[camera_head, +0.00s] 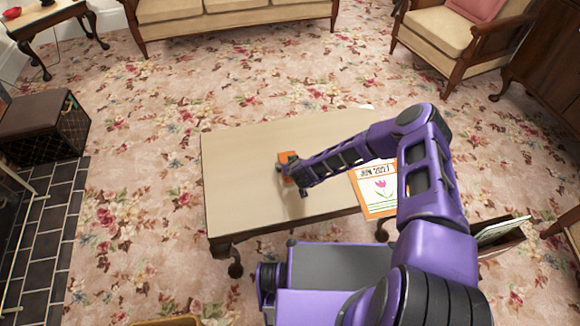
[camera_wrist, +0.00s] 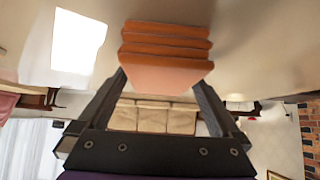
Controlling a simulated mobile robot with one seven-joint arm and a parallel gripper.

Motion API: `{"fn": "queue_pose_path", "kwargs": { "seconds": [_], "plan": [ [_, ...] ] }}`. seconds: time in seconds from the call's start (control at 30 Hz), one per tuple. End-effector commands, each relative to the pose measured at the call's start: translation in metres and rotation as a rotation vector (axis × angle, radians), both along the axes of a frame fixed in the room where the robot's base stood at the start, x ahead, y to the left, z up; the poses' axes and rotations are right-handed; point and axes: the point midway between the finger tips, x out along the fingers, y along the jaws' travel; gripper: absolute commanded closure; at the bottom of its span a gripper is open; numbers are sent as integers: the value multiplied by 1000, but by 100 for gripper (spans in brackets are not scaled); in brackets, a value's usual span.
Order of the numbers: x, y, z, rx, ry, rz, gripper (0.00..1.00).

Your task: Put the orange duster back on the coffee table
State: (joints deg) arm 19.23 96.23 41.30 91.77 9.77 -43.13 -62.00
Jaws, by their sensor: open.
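The orange duster (camera_head: 285,156) is a folded stack of orange cloth on the bare left-middle part of the coffee table (camera_head: 240,148). My gripper (camera_head: 288,177) is low over the table at the duster and hides part of it in the head view. In the wrist view the duster (camera_wrist: 166,45) shows its stacked folds against the pale tabletop. My gripper's fingers (camera_wrist: 163,80) are open, one on each side of the duster's near end. I cannot tell whether they touch it.
A calendar with a tulip (camera_head: 378,192) lies on the table's right part, partly behind my arm. A sofa (camera_head: 230,12) and an armchair (camera_head: 440,35) stand beyond. A dark box stool (camera_head: 42,125) is at left. Flowered carpet around the table is mostly clear.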

Motion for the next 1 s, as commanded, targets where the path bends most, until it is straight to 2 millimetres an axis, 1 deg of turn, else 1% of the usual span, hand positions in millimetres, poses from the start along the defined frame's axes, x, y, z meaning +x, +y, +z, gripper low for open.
{"fn": "queue_pose_path", "kwargs": {
  "seconds": [0.07,0.1,0.27,0.4,0.47,0.5,0.77,0.87,1.0],
  "plan": [
    [0,0,0,0,0,0,0],
    [0,0,0,0,0,0,7],
    [0,0,0,0,0,0,36],
    [0,0,0,0,0,0,61],
    [0,0,0,0,0,0,70],
    [0,0,0,0,0,0,79],
    [0,0,4,0,-1,1,79],
    [0,0,12,0,-1,2,79],
    [1,0,32,-2,-4,3,79]
  ]
}}
